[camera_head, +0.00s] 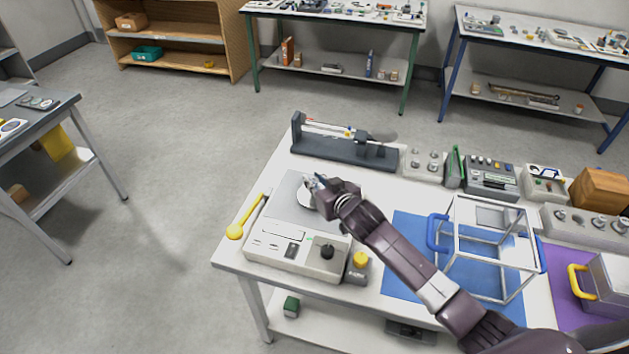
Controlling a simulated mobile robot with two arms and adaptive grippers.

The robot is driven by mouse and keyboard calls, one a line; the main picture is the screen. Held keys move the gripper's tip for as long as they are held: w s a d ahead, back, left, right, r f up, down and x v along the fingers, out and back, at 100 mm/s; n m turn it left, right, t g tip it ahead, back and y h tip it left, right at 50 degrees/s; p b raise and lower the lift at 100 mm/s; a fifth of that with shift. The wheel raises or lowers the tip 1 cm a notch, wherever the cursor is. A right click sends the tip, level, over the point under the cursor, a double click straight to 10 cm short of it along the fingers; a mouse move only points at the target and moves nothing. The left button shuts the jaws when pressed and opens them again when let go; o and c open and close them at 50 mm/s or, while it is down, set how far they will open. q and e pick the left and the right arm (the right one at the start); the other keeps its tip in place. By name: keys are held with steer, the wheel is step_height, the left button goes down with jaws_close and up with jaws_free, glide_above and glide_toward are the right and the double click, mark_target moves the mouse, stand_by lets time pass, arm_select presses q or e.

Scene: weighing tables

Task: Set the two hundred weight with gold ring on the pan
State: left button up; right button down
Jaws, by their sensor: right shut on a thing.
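My right gripper (317,184) reaches in from the lower right and is above or at the round metal pan (304,199). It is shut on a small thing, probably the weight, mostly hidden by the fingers. I cannot make out a gold ring or a marking on it, nor tell whether it touches the pan. The pan sits on the grey top of a pale balance (268,247) with a dark knob, near the table's left edge. My left gripper is not in view.
A yellow-handled tool (237,229) lies left of the balance. A yellow-topped dark block (357,266) stands at its right front. A glass-sided frame (487,247) stands on a blue mat (403,228). Behind are a dark beam device (345,149) and several weight blocks (425,164).

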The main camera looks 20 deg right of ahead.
steer(key=shift+f, duration=0.3)
steer(key=c, duration=1.8)
jaws_free()
steer(key=b+v, duration=0.1)
steer(key=v, duration=1.1)
steer(key=shift+s+f, duration=0.1)
steer(key=shift+f, duration=0.1)
